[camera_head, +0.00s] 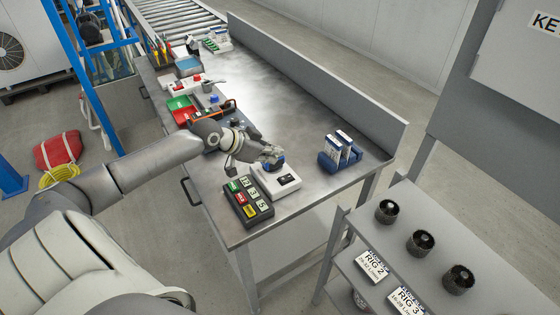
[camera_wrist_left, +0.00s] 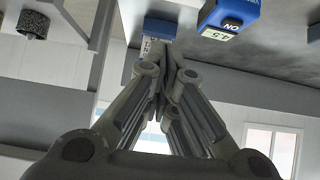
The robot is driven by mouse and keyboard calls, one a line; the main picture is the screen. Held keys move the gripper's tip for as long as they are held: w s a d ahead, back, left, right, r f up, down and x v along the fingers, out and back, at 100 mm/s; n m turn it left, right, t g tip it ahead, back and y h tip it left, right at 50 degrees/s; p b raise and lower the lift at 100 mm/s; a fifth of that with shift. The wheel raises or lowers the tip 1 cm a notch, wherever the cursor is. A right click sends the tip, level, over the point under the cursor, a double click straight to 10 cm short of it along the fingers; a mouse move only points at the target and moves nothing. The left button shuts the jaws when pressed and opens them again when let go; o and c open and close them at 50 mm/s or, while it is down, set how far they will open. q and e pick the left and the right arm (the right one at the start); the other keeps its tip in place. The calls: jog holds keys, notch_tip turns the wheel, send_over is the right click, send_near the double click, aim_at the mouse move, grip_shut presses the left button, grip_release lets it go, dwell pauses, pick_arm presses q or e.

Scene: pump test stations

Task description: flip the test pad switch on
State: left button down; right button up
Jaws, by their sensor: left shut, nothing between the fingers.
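The white test pad (camera_head: 278,188) sits near the front end of the steel bench, with a small dark patch on its top. A blue unit (camera_head: 276,164) rests at its far side, partly hidden by my gripper. My right gripper is out of view.
A dark tray with green, red and yellow labelled blocks (camera_head: 247,203) stands beside the pad. A blue holder with white boxes (camera_head: 338,151) is behind it to the right. Red and green bins (camera_head: 180,108) lie further along. A shelf (camera_head: 440,240) with dark cylinders is at right.

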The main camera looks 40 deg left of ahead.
pick_arm(q)
jog(key=shift+v, duration=1.45)
jog(key=shift+w+d+r, duration=0.1)
jog(key=shift+w+r, duration=0.05)
jog(key=shift+r, duration=0.05)
